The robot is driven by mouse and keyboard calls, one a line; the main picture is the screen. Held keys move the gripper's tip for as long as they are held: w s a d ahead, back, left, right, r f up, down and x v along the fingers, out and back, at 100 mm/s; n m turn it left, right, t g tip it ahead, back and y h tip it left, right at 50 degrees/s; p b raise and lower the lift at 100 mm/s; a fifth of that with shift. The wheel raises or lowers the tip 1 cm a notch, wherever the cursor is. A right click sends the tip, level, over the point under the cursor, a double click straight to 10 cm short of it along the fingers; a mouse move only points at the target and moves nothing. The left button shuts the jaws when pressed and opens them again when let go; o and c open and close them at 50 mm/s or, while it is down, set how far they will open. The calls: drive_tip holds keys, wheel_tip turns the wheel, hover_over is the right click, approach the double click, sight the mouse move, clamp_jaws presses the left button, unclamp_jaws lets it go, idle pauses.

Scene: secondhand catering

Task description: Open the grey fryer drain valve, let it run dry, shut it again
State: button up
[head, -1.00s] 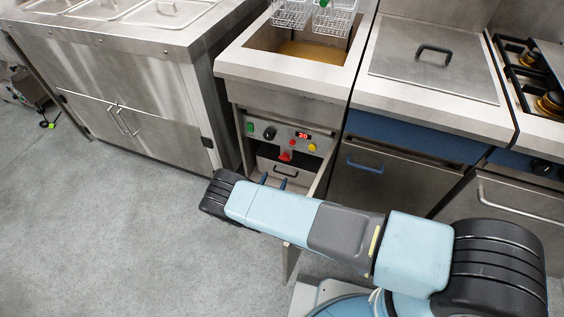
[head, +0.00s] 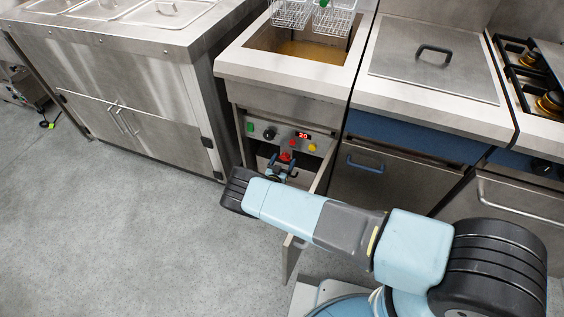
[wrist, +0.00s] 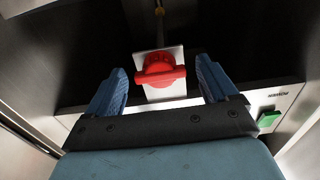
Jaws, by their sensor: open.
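The grey fryer (head: 238,72) stands in the middle of the head view, with brownish oil (head: 312,50) in its well. Its cabinet door (head: 319,180) stands open, seen nearly edge-on. The red valve handle (head: 286,156) is just below the control panel. In the wrist view the red handle (wrist: 160,70) sits across a pale plate (wrist: 166,91), lying between and beyond my finger tips. My gripper (head: 281,164) is open at the cabinet opening, just below the handle. Its blue fingers (wrist: 164,78) flank the handle, with gaps on both sides. Contact is not visible.
The control panel (head: 262,124) has knobs, buttons and a display reading 20. Two wire baskets (head: 332,20) hang over the well. A steel counter (head: 150,60) stands left, and a lidded unit with a blue front (head: 410,137) right. The floor (head: 110,230) at left is clear.

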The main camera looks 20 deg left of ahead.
drive_tip(key=shift+c, duration=0.5)
drive_tip(key=c, duration=0.9)
drive_tip(key=shift+a+r, duration=0.1)
drive_tip(key=shift+a, duration=0.15)
drive_tip(key=shift+c, duration=0.3)
drive_tip(key=shift+d, duration=0.1)
